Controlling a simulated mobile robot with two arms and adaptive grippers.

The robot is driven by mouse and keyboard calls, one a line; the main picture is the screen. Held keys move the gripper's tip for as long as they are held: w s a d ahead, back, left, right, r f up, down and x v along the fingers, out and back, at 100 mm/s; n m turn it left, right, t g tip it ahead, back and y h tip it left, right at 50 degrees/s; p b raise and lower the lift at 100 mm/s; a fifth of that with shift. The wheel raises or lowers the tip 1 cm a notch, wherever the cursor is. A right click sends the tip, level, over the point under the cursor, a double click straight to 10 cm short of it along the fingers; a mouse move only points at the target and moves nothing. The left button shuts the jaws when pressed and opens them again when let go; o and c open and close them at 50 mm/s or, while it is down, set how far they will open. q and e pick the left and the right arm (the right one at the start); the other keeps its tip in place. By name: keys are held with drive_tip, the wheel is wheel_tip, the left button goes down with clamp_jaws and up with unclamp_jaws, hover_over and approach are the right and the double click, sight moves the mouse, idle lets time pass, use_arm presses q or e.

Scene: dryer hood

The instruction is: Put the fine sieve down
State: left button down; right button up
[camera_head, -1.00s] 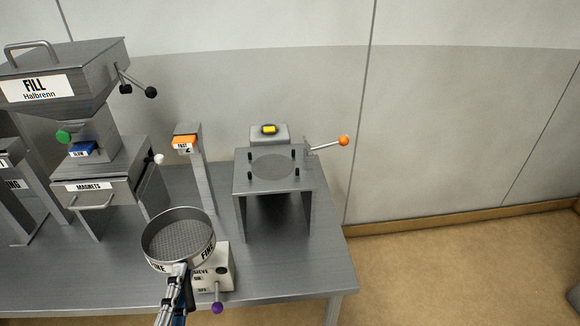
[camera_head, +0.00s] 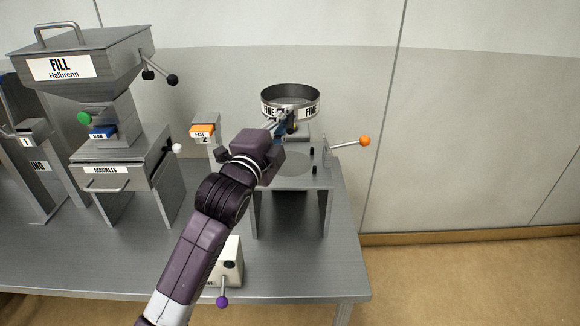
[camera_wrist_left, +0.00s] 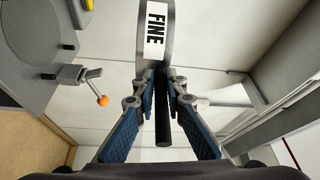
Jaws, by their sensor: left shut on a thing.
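The fine sieve (camera_head: 290,100) is a round metal ring with FINE labels. In the head view it is above the back of a metal stand (camera_head: 296,164) with a round plate and short black pegs on top. My left gripper (camera_head: 284,121) is shut on the sieve's handle. The left wrist view shows the dark handle (camera_wrist_left: 163,115) between the blue fingers of the gripper (camera_wrist_left: 160,85), with the FINE label (camera_wrist_left: 155,30) beyond. The sieve appears apart from the stand. My right gripper is not in view.
An orange-knobbed lever (camera_head: 364,141) sticks out at the stand's right. The FILL hopper (camera_head: 75,58) and magnets drawer (camera_head: 108,176) stand left. A white switch box with a purple-knobbed lever (camera_head: 222,301) is at the table's front. The table's right front (camera_head: 300,275) is clear.

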use_arm(q)
wheel_tip(320, 180, up, 2)
drive_tip(key=w, duration=0.1)
drive_tip(key=p, duration=0.1)
hover_over(287, 187)
wheel_tip(287, 187, down, 15)
drive_tip(key=shift+r, duration=0.1)
wheel_tip(287, 187, down, 4)
drive_tip(key=shift+f, duration=0.25)
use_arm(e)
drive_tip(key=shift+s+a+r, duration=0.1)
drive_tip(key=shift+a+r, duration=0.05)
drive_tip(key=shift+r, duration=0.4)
use_arm(q)
drive_tip(key=shift+s+f, duration=0.1)
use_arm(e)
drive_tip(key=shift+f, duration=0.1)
use_arm(q)
drive_tip(key=c, duration=2.3)
unclamp_jaws()
drive_tip(key=shift+f, duration=0.2)
drive_tip(key=shift+c, duration=0.2)
drive_tip(key=shift+o, duration=0.4)
drive_tip(key=shift+r, duration=0.15)
